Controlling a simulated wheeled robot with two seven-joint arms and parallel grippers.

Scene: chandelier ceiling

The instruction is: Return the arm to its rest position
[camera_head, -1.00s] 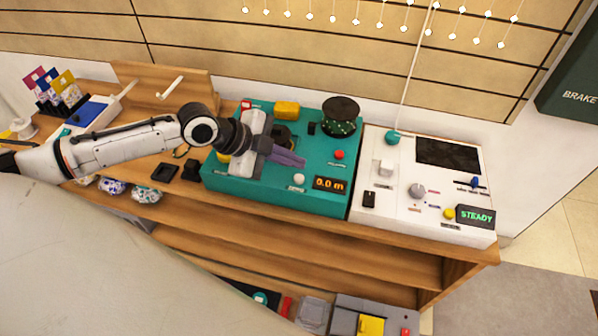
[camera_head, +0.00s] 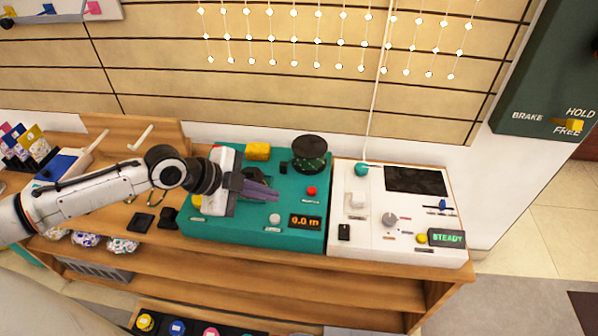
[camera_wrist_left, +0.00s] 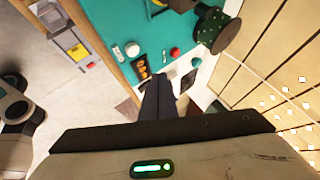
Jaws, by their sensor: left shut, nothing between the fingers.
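My left arm comes in from the left in the head view, and its left gripper (camera_head: 268,195) is over the teal console (camera_head: 222,225). The dark fingers are shut together with nothing between them and point right. They also show in the left wrist view (camera_wrist_left: 158,98), above the console (camera_wrist_left: 113,18). Whether the fingers touch the console cannot be told. The arm hides part of the console's left side. My right gripper is in neither view.
The console carries a dark spool (camera_head: 310,152), a red button (camera_head: 311,191), and a display (camera_head: 305,222) reading 0.0 m. A white panel (camera_head: 370,240) with a STEADY display stands right of it. Packets (camera_head: 25,143) stand at the left. A green BRAKE board (camera_head: 540,90) hangs at upper right.

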